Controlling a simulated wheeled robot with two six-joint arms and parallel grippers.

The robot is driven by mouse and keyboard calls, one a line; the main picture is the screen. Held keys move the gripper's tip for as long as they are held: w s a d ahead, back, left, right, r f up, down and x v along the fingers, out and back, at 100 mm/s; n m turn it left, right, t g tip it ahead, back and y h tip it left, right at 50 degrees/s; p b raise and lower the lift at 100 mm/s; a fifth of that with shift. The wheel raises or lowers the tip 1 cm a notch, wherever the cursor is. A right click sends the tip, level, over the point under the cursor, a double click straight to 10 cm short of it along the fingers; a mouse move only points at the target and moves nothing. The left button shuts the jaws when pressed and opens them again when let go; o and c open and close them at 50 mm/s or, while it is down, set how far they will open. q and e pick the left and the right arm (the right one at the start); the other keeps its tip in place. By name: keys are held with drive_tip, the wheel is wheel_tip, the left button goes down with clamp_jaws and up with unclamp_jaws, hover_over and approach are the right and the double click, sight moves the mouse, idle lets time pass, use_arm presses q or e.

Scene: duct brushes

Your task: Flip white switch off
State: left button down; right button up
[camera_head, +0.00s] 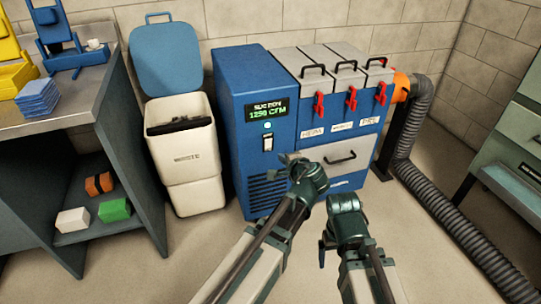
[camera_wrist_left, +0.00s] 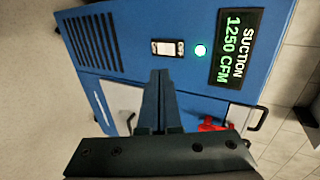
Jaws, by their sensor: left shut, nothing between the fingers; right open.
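The white switch (camera_head: 267,143) is on the front of the blue suction unit (camera_head: 236,95), below a round green light (camera_head: 267,125) that is lit. In the left wrist view the white switch (camera_wrist_left: 166,47) lies just beyond the fingertips, beside the lit green light (camera_wrist_left: 200,50). My left gripper (camera_head: 288,160) is shut and empty, a little below and right of the switch in the head view. Its closed fingers also show in the left wrist view (camera_wrist_left: 157,74), and I see no clear contact with the switch. My right gripper (camera_head: 324,246) is open, low in front of the unit.
The display (camera_head: 267,108) is lit and reads 1250 CFM. Red latches (camera_head: 319,104) and handled lids stand to the right. A ribbed hose (camera_head: 440,205) runs along the floor at right. A white bin (camera_head: 182,150) and a shelf table (camera_head: 70,120) stand left.

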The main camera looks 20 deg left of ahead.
use_arm(q)
drive_tip(key=shift+w+f+b, duration=0.3)
drive_tip(key=shift+w, duration=0.05)
drive_tip(key=b, duration=0.5)
approach(268, 142)
wheel_tip(268, 142, down, 4)
drive_tip(key=w, duration=0.1)
drive_tip(key=shift+w+a+r+p, duration=0.25)
drive_tip(key=shift+w+a+p, duration=0.05)
drive_tip(key=shift+w+a, duration=0.3)
drive_tip(key=shift+w+a+r+p, duration=0.3)
drive_tip(key=shift+w+a, duration=0.25)
drive_tip(key=shift+a, duration=0.05)
drive_tip(key=shift+w+a+r, duration=0.1)
drive_tip(key=shift+w+a, duration=0.35)
drive_tip(key=shift+w, duration=0.15)
